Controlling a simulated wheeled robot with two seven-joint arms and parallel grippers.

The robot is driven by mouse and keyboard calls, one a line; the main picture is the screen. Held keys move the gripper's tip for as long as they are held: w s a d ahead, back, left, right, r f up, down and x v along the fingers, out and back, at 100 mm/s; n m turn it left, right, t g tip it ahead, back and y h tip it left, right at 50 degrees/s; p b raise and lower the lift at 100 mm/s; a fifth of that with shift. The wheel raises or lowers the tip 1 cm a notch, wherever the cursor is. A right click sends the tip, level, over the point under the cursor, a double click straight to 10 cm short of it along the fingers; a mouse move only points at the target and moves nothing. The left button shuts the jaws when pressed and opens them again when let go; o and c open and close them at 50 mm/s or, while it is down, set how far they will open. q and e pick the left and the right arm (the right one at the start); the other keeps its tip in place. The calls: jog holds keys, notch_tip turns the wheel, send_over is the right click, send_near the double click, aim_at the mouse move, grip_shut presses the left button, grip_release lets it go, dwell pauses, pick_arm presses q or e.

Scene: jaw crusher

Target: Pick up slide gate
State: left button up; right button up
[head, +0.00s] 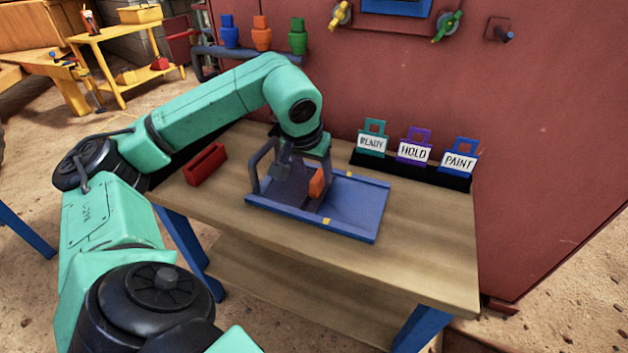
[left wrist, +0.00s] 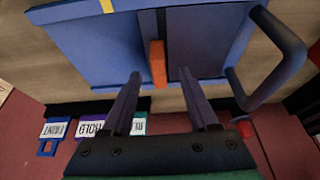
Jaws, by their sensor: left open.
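The slide gate appears to be the dark grey-blue plate (head: 287,190) with an orange upright block (head: 317,184), set in a flat blue frame (head: 352,205) on the workbench. A grey loop handle (left wrist: 283,62) stands at its end. My left gripper (head: 303,176) points down over the plate, open and empty. In the left wrist view, the orange block (left wrist: 157,63) lies between the two open fingertips (left wrist: 160,73). I cannot tell how far above it they are. The arm and fingers hide part of the plate in the head view. My right gripper is not in view.
The wooden workbench (head: 420,255) has free room at its front and right. A red open box (head: 206,165) lies left of the frame. READY, HOLD and PAINT tags (head: 414,150) stand in a black rack behind. A red machine wall (head: 540,110) rises beyond the bench.

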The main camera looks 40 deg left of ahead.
aim_at(318, 176)
pick_arm(q)
jog(key=b+x, duration=0.1)
jog(key=x, duration=0.4)
jog(key=shift+w, duration=0.1)
jog(key=shift+r, duration=0.1)
jog(key=shift+c, duration=0.6)
grip_shut()
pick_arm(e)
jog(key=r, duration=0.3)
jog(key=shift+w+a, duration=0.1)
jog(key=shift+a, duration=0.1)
pick_arm(q)
jog(key=shift+r, duration=0.15)
